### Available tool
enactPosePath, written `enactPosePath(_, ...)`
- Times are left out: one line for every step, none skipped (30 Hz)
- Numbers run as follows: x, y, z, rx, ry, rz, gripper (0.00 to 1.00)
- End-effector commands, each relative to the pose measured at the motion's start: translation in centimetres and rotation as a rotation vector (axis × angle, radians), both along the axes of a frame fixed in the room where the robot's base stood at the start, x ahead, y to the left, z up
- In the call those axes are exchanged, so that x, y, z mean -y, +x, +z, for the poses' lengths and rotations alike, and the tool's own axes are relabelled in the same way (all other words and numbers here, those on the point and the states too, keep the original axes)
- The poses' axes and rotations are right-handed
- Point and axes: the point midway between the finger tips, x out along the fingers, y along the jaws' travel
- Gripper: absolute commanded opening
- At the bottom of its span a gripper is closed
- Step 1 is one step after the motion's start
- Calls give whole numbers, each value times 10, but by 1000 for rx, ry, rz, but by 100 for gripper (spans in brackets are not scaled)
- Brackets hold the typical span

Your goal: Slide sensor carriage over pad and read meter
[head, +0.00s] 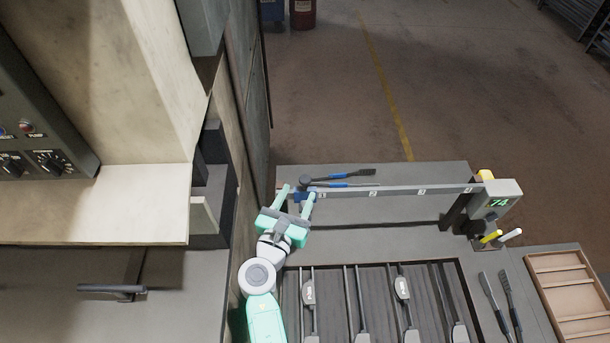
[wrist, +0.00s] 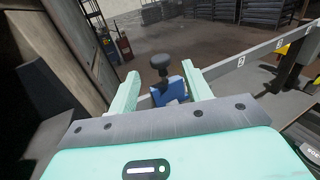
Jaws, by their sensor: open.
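The sensor carriage (head: 299,197) is a small blue block with a dark round knob, at the left end of a grey rail (head: 396,191) marked with numbers 1 to 4. My gripper (head: 299,193) is open, with one mint-green finger on each side of the carriage. In the wrist view the blue carriage (wrist: 172,96) and its black knob (wrist: 160,62) show between the fingers; I cannot tell whether either finger touches. The meter (head: 497,200) at the rail's right end shows a green 74. I cannot make out a pad under the carriage.
Yellow and white markers (head: 491,238) stand below the meter. A slatted tray (head: 380,300) with several long-handled parts lies in front. A wooden box (head: 568,290) is at right, a machine wall (head: 235,110) at left.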

Motion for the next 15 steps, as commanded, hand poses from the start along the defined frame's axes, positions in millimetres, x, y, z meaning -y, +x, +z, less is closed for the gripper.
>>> enactPosePath(5,11,1,2,0,-3,49)
enactPosePath(7,16,0,3,1,-2,49)
enactPosePath(9,24,0,4,1,-2,49)
enactPosePath(11,29,0,3,1,-1,49)
enactPosePath(13,34,0,3,2,-1,49)
enactPosePath(15,40,0,3,3,-2,49)
enactPosePath(17,44,0,3,3,-2,49)
enactPosePath(18,47,0,3,2,-2,49)
enactPosePath(20,51,0,3,2,-2,49)
enactPosePath(20,53,0,3,3,-1,49)
enactPosePath(21,54,0,4,4,-1,49)
enactPosePath(21,56,0,3,4,-1,49)
enactPosePath(22,56,0,3,4,-1,49)
enactPosePath(22,57,1,3,5,-1,49)
enactPosePath(22,57,1,3,5,-1,49)
